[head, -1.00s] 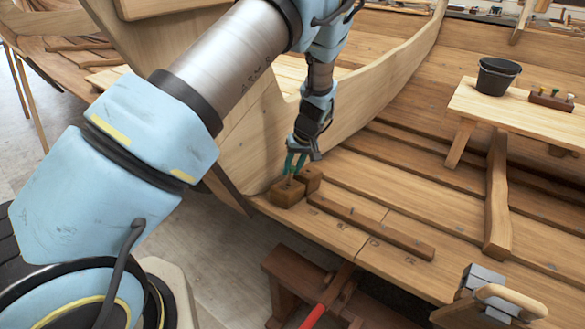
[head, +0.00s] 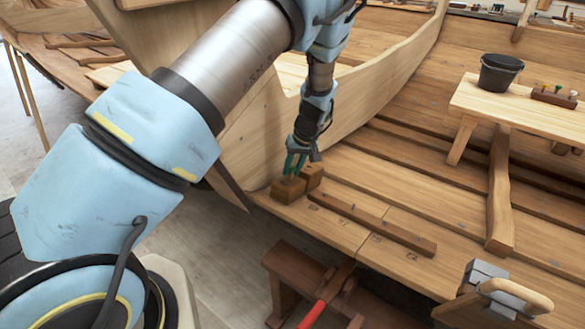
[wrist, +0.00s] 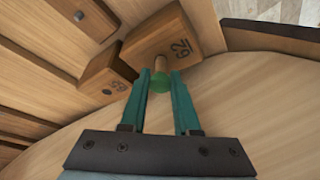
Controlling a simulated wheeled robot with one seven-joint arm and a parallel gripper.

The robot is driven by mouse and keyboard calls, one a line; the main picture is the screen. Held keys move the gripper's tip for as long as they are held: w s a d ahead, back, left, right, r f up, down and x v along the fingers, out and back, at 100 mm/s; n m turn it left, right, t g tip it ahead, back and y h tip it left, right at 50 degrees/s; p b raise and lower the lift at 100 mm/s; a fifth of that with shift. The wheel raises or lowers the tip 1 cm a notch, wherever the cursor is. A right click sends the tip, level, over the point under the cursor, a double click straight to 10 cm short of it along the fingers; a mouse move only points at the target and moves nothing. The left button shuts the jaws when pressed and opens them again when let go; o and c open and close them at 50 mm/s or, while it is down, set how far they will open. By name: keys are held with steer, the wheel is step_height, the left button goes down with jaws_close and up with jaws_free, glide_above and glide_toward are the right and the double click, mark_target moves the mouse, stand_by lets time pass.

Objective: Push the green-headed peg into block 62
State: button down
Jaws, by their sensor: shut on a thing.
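Block 62 (wrist: 184,48) is a brown wooden block with its number facing the wrist camera. In the head view it is the nearer block (head: 287,193), on the planks beside the pale curved hull side. The green-headed peg (wrist: 160,84) has a pale wooden shaft that meets the numbered face of block 62. Part of the shaft shows between head and block; how deep its tip sits is hidden. My gripper (wrist: 159,77) has green fingers shut on the peg, close above the block. In the head view my gripper (head: 294,166) hides the peg's head.
A second numbered block (wrist: 106,74) stands close beside block 62. A long brown batten (head: 372,222) lies on the planks to the right. A black bucket (head: 499,74) and a peg rack (head: 553,97) stand on a bench. The planks between are mostly clear.

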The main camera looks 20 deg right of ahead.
steer(key=c, duration=0.6)
jaws_free()
steer(key=shift+f, duration=0.1)
steer(key=shift+o, duration=0.2)
step_height(320, 180, up, 8)
steer(key=w+d+p, duration=0.1)
steer(key=d+p, duration=0.1)
steer(key=p, duration=0.1)
steer(key=shift+p, duration=0.3)
steer(key=shift+w+f, duration=0.1)
